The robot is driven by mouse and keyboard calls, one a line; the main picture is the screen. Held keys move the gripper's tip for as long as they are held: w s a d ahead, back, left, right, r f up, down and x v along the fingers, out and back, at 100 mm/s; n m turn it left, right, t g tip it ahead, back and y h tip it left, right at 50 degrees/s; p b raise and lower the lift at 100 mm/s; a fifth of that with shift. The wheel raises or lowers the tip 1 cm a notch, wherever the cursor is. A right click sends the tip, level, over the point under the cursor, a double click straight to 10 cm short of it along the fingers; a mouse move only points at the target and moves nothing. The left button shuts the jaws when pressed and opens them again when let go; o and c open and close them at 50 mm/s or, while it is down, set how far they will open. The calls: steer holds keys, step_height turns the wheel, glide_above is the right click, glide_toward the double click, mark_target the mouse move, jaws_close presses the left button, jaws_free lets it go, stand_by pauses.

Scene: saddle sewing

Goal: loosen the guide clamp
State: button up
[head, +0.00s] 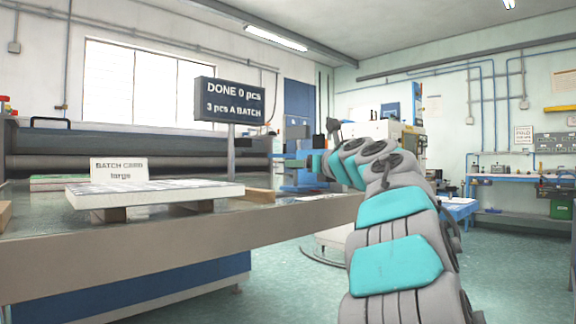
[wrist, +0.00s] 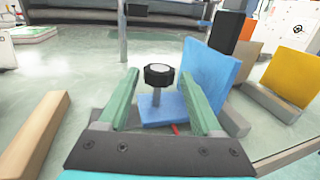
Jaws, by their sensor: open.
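The guide clamp shows in the wrist view as a black round knob (wrist: 159,75) with a pale top on a short grey stem. It stands on a blue bracket (wrist: 210,78) with a flat base and an upright plate. My gripper (wrist: 164,88) is open, its two green fingers on either side of the knob in the picture. I cannot tell how far the knob is beyond the fingertips; no contact shows. In the head view my gripper (head: 318,163) is small, at the end of my arm near blue parts by the table's far end, and the knob is not clear there.
A wooden bar (wrist: 34,140) lies at the left in the wrist view. In the head view a pale board (head: 155,193) rests on the table (head: 130,252), before a sign (head: 229,100) reading "DONE 0 pcs".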

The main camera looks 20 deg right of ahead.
steer(key=w, duration=0.1)
steer(key=w+p, duration=0.1)
steer(key=w, duration=0.3)
steer(key=shift+w+a+r, duration=0.15)
steer(key=shift+a, duration=0.1)
steer(key=shift+w+a+p, duration=0.1)
steer(key=shift+w+p, duration=0.35)
steer(key=shift+w, duration=0.35)
steer(key=shift+c, duration=0.2)
jaws_close()
